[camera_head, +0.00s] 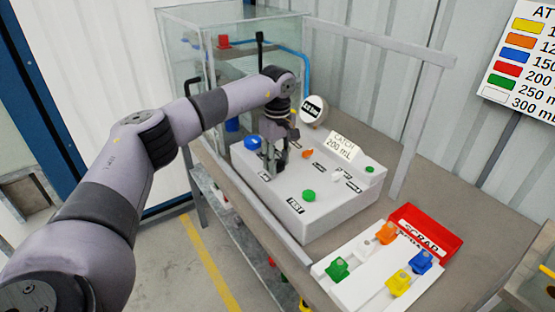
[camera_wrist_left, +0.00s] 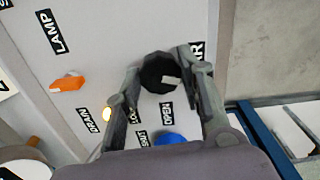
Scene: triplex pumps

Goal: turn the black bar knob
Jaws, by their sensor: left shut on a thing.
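The black bar knob (camera_wrist_left: 158,72) sits on the white control panel (camera_head: 335,212), between the two fingers of my left gripper (camera_wrist_left: 160,75) in the left wrist view. The fingers are closed against its sides, and a pale mark shows on its face. In the head view my left gripper (camera_head: 275,165) points down at the panel's left part, and its fingers mostly hide the knob. My right gripper is not in view.
A blue knob (camera_head: 252,142), an orange knob (camera_head: 307,153) and a green button (camera_head: 309,195) stand close by on the panel. A glass tank (camera_head: 190,60) rises behind. A red scrap bin (camera_head: 427,229) and a white tray with coloured pieces (camera_head: 335,290) lie front right.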

